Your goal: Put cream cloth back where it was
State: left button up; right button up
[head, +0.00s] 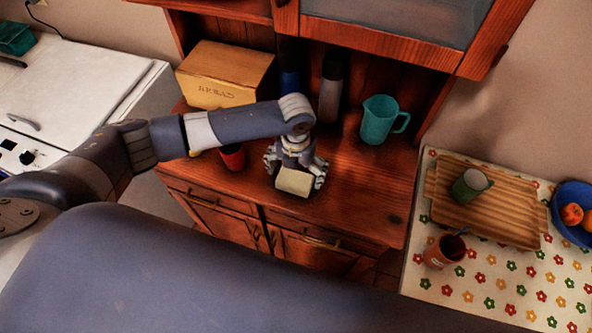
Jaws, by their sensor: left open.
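The cream cloth (294,182) is a small, folded, block-like piece on the wooden counter of the hutch, near its front edge. My left gripper (297,172) points down over the cloth, its fingers spread at the cloth's back and sides. The gripper is open. Whether the fingers touch the cloth cannot be told. My right gripper is not in view.
A red cup (232,157) stands just left of my gripper. A wooden bread box (222,76), dark bottles (330,90) and a teal pitcher (378,120) stand behind. The counter's right part is clear. A flowered table (480,292) with a wooden tray (500,222) is at right.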

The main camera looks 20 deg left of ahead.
aim_at(296, 175)
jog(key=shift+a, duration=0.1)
pick_arm(q)
notch_tip(296, 175, up, 12)
jog(key=b, duration=0.3)
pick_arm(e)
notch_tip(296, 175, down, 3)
pick_arm(q)
jog(key=shift+r, duration=0.1)
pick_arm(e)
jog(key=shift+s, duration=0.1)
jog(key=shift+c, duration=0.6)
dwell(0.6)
